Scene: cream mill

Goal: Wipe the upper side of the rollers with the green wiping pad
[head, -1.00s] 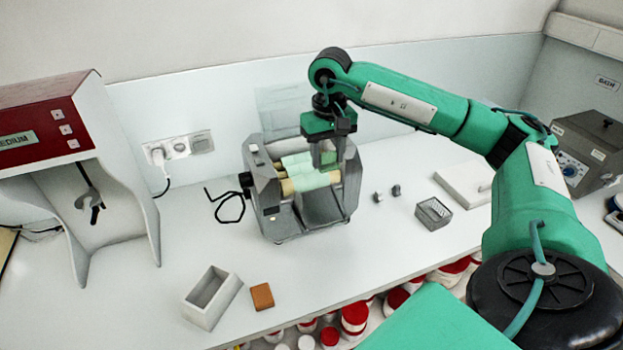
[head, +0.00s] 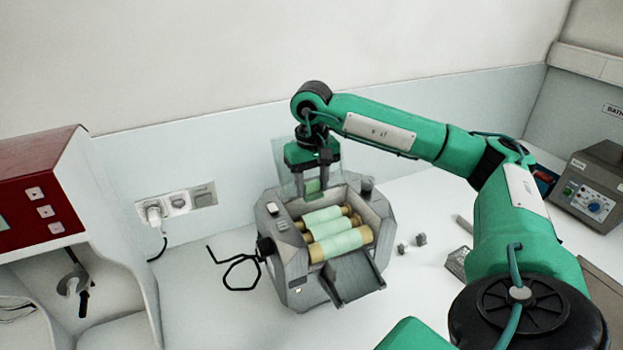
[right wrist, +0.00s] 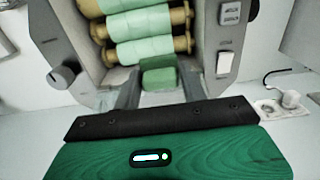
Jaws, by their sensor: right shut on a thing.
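The mill (head: 290,250) stands on the bench with several rollers (head: 338,241) in its open top. The rollers are yellowish at the ends and coated pale green along the middle. My right gripper (head: 316,191) points down at the back edge of the mill, behind the rollers. It is shut on the green wiping pad (head: 313,187). In the right wrist view the pad (right wrist: 158,74) sits between the fingers, close to the nearest roller (right wrist: 143,49); I cannot tell whether they touch. My left gripper is not in view.
A clear upright panel (head: 287,166) stands behind the mill. Two small grey pieces (head: 412,244) and a wire basket (head: 458,262) are to the right.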

